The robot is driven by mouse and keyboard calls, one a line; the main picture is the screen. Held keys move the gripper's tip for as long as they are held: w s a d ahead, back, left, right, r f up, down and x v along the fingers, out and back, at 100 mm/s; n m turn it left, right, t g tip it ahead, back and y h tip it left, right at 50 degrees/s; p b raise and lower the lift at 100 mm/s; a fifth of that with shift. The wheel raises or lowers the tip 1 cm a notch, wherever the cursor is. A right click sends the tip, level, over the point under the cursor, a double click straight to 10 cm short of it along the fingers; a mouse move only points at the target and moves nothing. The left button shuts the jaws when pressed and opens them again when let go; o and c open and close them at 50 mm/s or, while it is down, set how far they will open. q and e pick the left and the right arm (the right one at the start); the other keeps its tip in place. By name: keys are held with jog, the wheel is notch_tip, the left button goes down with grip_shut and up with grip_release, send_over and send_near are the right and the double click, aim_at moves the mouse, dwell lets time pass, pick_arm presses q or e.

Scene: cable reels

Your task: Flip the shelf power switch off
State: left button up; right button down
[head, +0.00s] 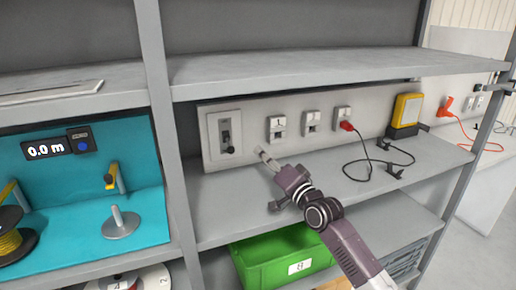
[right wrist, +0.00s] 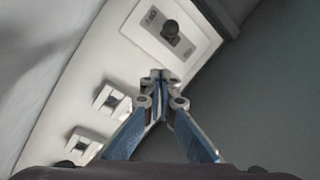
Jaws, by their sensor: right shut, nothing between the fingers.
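The shelf power switch (head: 226,134) is a dark lever on a light grey plate at the left end of the panel on the shelf's back. A dark round knob shows at the lower end of the lever. In the right wrist view the switch (right wrist: 171,30) is near the top, with its round knob facing the camera. My right gripper (head: 262,152) is shut and empty, just right of the switch's lower end. In the right wrist view its closed fingertips (right wrist: 160,76) are below the knob, with a visible gap between them. My left gripper is not in view.
Several sockets (head: 277,128) line the panel right of the switch, one with a red plug (head: 347,126). A black cable and a yellow device (head: 405,112) are on the shelf at right. A green crate (head: 285,258) sits below. A teal measuring station (head: 90,190) is left of the post.

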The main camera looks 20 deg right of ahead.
jog(key=s+f, duration=0.1)
jog(key=s, duration=0.1)
jog(key=s+f+b, duration=0.1)
jog(key=s+f, duration=0.1)
jog(key=shift+s+d+f, duration=0.1)
jog(key=shift+d+f, duration=0.1)
jog(key=shift+d, duration=0.2)
jog(key=shift+s+d+f, duration=0.15)
jog(key=shift+s, duration=0.2)
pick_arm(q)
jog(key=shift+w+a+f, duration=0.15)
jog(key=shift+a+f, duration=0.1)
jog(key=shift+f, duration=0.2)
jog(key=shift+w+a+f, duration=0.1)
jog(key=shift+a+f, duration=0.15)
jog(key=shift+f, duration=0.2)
pick_arm(e)
jog(key=shift+f, duration=0.1)
